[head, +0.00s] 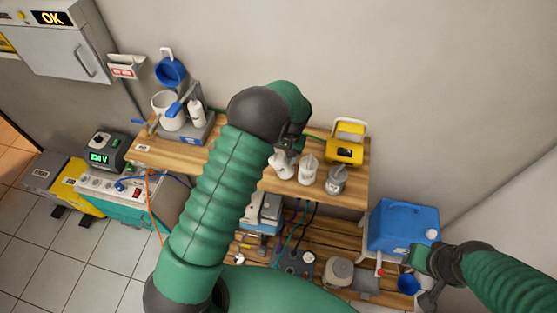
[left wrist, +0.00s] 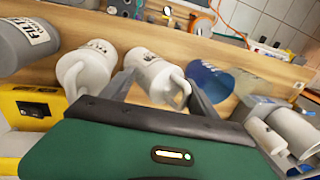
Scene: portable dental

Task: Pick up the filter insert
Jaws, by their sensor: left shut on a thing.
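The filter insert looks to be a white, jug-like piece with a handle and a printed label (left wrist: 152,72), between the two fingers of my left gripper (left wrist: 162,92) in the left wrist view. The fingers are shut on it near its handle. In the head view the white insert (head: 280,166) shows just below my left gripper (head: 287,148), whose fingers are largely hidden by my arm. A similar white labelled piece (left wrist: 88,66) stands beside it, also in the head view (head: 308,170). My right gripper (head: 420,260) is by the blue box; its fingers cannot be made out.
A grey labelled container (head: 337,181) and a yellow device (head: 346,143) stand to the right on the wooden shelf (head: 345,199). A jug stand (head: 190,135) is at the left. A blue box (head: 403,228) sits lower right. A blue cup (left wrist: 210,80) is close beside one finger.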

